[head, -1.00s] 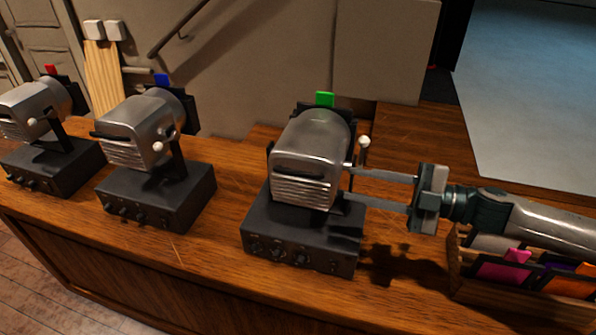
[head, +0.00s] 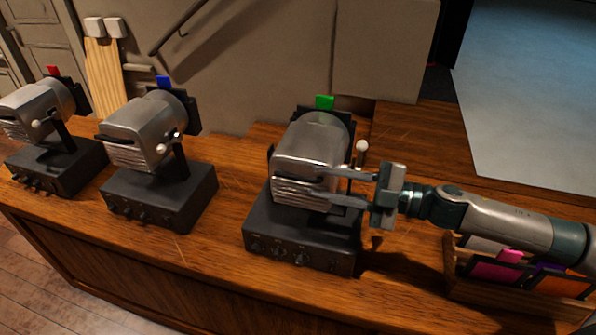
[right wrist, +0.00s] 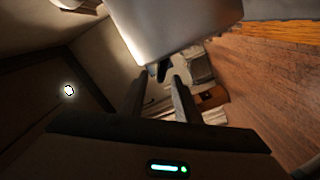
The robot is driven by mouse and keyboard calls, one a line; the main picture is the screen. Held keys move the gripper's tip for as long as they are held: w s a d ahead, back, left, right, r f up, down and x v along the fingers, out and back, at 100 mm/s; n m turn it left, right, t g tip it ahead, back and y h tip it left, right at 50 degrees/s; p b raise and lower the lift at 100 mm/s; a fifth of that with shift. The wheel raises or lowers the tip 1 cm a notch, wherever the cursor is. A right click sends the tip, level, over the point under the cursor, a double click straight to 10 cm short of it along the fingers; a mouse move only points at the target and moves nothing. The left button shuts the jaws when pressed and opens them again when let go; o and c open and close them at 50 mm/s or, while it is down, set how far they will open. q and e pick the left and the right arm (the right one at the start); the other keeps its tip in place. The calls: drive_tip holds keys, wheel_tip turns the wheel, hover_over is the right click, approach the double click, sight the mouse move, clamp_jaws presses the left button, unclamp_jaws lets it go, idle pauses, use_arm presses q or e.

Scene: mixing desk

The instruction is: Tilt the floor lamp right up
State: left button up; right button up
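Three silver lamps on black control boxes stand on the wooden desk. The one with a green tag (head: 310,150) is nearest my right gripper (head: 326,184). The others carry a blue tag (head: 140,122) and a red tag (head: 35,108). Which one the task calls the floor lamp is not marked. A white ball-ended handle (head: 362,147) sticks up at the green-tagged lamp's right side. My right gripper's fingers are apart, overlapping the housing's lower right front; contact is unclear. In the right wrist view the silver housing (right wrist: 175,22) fills the top. My left gripper is out of view.
A wooden rack (head: 470,295) with coloured cards stands under my right arm at the desk's right end. The wooden desk (head: 225,240) is bare between the blue-tagged and green-tagged lamps. A wall stands behind.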

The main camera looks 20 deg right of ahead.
sight(311, 180)
drive_tip(key=p+x, duration=0.2)
drive_tip(key=x, duration=0.3)
drive_tip(key=shift+r, duration=0.2)
drive_tip(key=shift+w+a+f+p, duration=0.2)
drive_tip(key=shift+w+a+p, duration=0.15)
drive_tip(key=shift+a+p, duration=0.15)
clamp_jaws()
